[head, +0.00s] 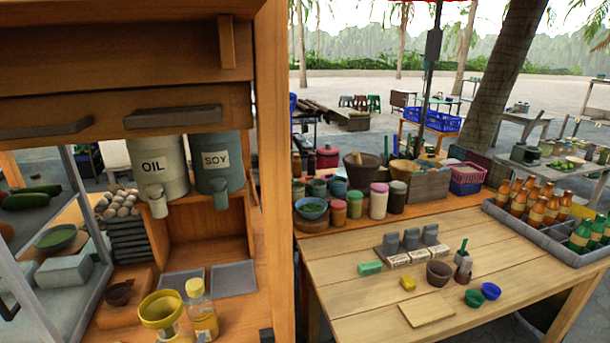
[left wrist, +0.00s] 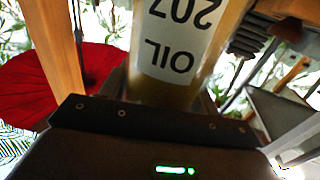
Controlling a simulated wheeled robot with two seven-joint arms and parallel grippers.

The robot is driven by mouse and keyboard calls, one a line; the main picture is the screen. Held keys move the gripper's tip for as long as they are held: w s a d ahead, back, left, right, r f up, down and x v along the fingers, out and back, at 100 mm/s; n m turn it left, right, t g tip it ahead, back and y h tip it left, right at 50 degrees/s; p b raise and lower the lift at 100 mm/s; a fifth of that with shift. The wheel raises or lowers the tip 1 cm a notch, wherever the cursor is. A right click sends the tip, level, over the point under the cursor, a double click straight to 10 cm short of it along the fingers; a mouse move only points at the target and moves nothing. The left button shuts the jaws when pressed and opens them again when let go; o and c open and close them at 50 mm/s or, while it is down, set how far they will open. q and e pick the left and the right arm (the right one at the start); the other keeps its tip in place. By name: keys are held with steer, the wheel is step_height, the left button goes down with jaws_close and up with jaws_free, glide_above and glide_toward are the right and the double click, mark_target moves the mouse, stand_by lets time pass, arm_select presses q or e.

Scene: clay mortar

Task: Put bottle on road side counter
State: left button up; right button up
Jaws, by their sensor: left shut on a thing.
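A bottle with a pale yellow cap (head: 203,312) and yellowish contents is at the bottom of the head view, in front of the stall shelf. My left gripper (left wrist: 165,112) is a dark body across the left wrist view, shut on a yellowish bottle (left wrist: 170,62) with a white "OIL" label. Its fingertips are hidden, and I cannot make it out clearly in the head view. The road side counter (head: 350,270) is the light wooden table at right. My right gripper is not in view.
A wooden post (head: 270,170) divides the stall from the table. The table holds bowls, a board (head: 427,312) and a grey bottle crate (head: 545,240); its front left is clear.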

arm_select(q)
steer(key=w+d+r, duration=0.2)
steer(key=d+r, duration=0.4)
steer(key=r, duration=0.1)
steer(key=shift+w+r+h, duration=0.2)
steer(key=shift+w+h, duration=0.1)
steer(key=shift+w, duration=0.05)
steer(key=shift+a, duration=0.1)
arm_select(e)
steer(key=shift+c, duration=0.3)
